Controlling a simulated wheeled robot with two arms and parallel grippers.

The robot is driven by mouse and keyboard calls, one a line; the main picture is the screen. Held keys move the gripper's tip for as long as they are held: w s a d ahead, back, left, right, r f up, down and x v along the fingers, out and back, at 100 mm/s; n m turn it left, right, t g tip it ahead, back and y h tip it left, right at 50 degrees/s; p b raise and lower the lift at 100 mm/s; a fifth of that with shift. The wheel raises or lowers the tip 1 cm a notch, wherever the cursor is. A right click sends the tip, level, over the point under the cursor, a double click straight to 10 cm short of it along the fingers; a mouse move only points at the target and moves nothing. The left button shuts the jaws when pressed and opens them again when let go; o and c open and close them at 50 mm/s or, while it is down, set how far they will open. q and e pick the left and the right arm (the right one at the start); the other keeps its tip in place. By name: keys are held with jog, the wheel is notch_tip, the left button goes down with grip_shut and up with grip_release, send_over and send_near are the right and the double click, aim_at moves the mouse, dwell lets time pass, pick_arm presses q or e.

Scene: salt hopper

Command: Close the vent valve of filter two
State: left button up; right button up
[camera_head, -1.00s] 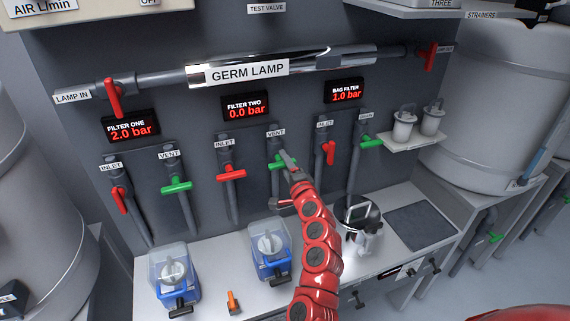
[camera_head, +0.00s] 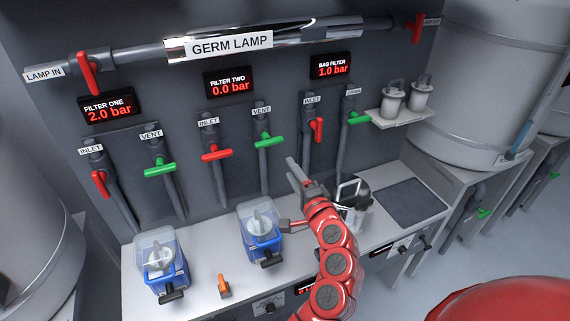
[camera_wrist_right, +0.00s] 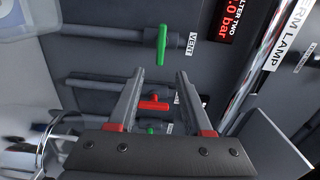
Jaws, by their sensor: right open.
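The filter two vent valve has a green handle (camera_head: 262,140) on the grey wall panel, beside the filter two inlet valve. The handle lies crosswise to its pipe. The right wrist view shows this handle (camera_wrist_right: 161,44) beside its VENT label, above and clear of the fingers. My right gripper (camera_head: 287,193) is below and to the right of the handle, apart from it. Its two fingers are spread and empty in the right wrist view (camera_wrist_right: 160,80). The filter two display (camera_head: 229,84) reads 0.0 bar. My left gripper is not in view.
The filter two inlet has a red crosswise handle (camera_head: 216,154). The bag filter's red inlet handle (camera_head: 319,130) and green drain handle (camera_head: 358,118) are to the right. Blue-based clear containers (camera_head: 260,232) and a metal pot (camera_head: 350,190) stand on the bench below.

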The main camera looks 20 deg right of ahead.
jog(key=s+p, duration=0.3)
jog(key=shift+d, duration=0.1)
jog(key=shift+w, duration=0.1)
dwell(0.4)
